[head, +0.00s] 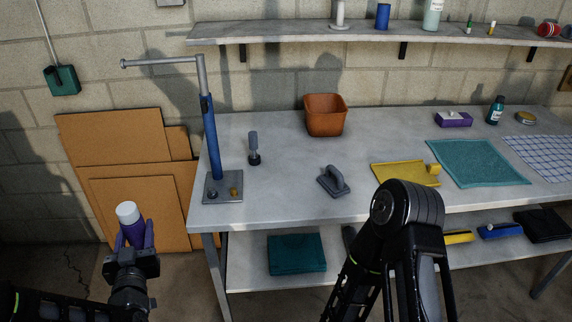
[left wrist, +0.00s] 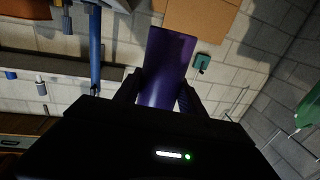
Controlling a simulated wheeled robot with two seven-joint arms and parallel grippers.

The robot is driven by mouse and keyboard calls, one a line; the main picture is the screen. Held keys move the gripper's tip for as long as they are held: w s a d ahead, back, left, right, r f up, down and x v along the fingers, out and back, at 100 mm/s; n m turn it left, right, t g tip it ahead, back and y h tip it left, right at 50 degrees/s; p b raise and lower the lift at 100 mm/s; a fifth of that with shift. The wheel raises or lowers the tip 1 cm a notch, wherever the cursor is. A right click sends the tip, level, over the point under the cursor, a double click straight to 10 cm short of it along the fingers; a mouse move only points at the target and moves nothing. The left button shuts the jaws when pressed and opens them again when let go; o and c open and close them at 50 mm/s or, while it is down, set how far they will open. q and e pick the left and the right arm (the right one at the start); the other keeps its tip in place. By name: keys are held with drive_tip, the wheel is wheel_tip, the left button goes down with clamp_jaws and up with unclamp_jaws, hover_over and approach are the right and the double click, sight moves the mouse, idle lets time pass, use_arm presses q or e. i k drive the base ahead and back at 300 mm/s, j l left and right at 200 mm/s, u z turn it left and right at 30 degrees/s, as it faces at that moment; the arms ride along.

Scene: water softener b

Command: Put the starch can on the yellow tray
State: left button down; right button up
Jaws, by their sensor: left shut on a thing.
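The starch can, purple with a white cap (head: 128,212), is upright between the fingers of my left gripper (head: 134,236), off the left end of the workbench and in front of the leaning boards. In the left wrist view the purple can (left wrist: 167,65) stands between both fingers, which are shut on it. The yellow tray (head: 398,175) lies flat on the bench near its front edge, right of centre, with a small yellow part at its right end. My right arm shows in front of the bench below the tray; its gripper is out of view.
A blue post on a metal base (head: 222,187) stands at the bench's left end, beside a grey-handled tool (head: 254,146). A grey float (head: 334,181) lies left of the tray. A teal cloth (head: 478,163) is right of it. An orange-brown pot (head: 325,115) stands behind.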

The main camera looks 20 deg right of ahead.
sight(414, 180)
drive_tip(key=l+z, duration=1.15)
drive_tip(key=i+l+z, duration=0.2)
drive_tip(key=l+z, duration=0.2)
drive_tip(key=i+l, duration=0.15)
drive_tip(key=l, duration=0.15)
drive_tip(key=i+l, duration=0.1)
drive_tip(key=l, duration=0.25)
